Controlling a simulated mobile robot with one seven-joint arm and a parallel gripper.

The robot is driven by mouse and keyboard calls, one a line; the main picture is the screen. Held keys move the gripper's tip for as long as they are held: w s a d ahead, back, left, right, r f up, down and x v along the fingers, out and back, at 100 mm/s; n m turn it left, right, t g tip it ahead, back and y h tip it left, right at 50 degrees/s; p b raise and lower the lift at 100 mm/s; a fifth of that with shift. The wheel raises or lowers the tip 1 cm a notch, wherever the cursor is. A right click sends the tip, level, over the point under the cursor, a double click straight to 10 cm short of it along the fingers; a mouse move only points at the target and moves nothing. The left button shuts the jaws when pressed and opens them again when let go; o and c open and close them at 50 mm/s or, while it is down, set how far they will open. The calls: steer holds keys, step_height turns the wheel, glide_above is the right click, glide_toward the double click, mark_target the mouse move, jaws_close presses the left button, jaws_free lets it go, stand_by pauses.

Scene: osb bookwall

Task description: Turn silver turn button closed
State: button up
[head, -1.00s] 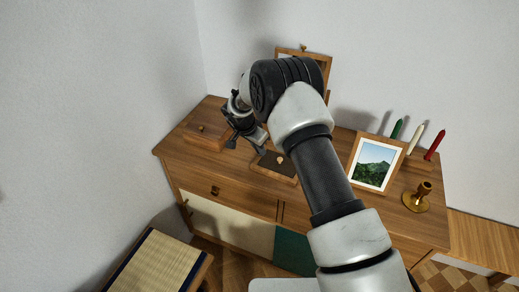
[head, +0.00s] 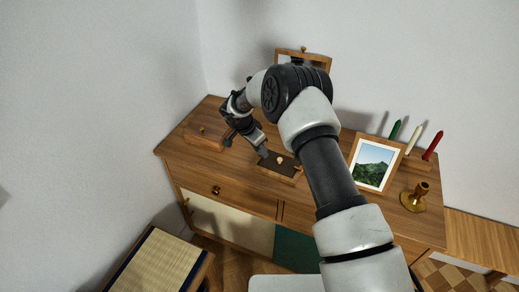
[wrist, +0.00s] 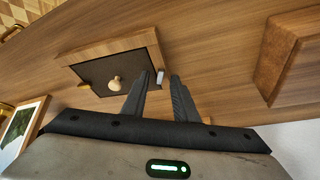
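The silver turn button (wrist: 161,79) is a small pale metal piece at the edge of a low wooden box. The box has a wooden frame (wrist: 120,43), a dark panel (wrist: 90,72) and a round light knob (wrist: 114,84). In the head view the dark panel (head: 281,168) lies on the dresser top; I cannot make out the button there. My gripper (wrist: 162,74) is open, with one fingertip on each side of the button in the wrist view. Whether they touch it I cannot tell. In the head view my gripper (head: 263,154) is at the box's left end.
The box stands on a wooden dresser (head: 230,173). Another wooden box (head: 205,133) is at its left end, also in the wrist view (wrist: 287,55). A picture frame (head: 373,165), a brass candle holder (head: 415,198) and several candles stand to the right. A wall is behind.

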steer(key=v, duration=1.7)
steer(key=shift+r+p, duration=0.2)
steer(key=shift+p, duration=0.2)
